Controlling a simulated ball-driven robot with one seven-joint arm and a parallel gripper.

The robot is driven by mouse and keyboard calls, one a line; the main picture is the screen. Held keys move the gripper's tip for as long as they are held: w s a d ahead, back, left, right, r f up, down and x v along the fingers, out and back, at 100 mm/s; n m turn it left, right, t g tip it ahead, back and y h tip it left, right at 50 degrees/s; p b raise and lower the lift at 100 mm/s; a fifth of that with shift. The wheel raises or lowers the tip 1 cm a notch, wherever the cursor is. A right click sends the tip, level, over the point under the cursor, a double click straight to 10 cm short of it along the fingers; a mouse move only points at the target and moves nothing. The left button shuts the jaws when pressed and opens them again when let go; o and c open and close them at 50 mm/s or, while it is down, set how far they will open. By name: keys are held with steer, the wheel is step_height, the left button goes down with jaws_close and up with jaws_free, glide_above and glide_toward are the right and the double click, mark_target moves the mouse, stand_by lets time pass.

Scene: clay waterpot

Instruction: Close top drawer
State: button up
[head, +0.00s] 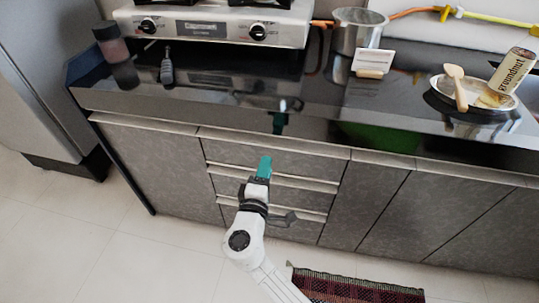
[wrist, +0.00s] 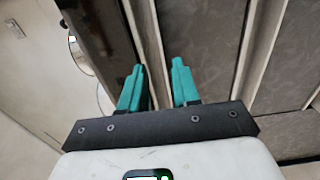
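The top drawer (head: 255,153) is the uppermost of a stack of grey drawers under the dark counter, with a pale strip along its upper edge. It looks flush or nearly flush with the cabinet fronts; I cannot tell if a small gap is left. My gripper (head: 265,163) has teal fingers and is in front of this drawer, overlapping its face in the head view. In the wrist view my gripper (wrist: 158,68) is open and empty, with the fingers apart. The top drawer's grey front (wrist: 205,40) lies ahead, right of the fingers. Contact cannot be judged.
Lower drawers (head: 285,198) and cabinet doors (head: 375,205) are shut. The counter (head: 225,105) holds a stove (head: 215,25), a pot (head: 357,30), a plate (head: 440,82) with a wooden spoon, and a can (head: 512,70). A rug (head: 355,290) lies on the floor at lower right.

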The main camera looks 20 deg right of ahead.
steer(key=v, duration=0.3)
steer(key=shift+s+a+r, duration=0.1)
steer(key=shift+s, duration=0.1)
stand_by(0.3)
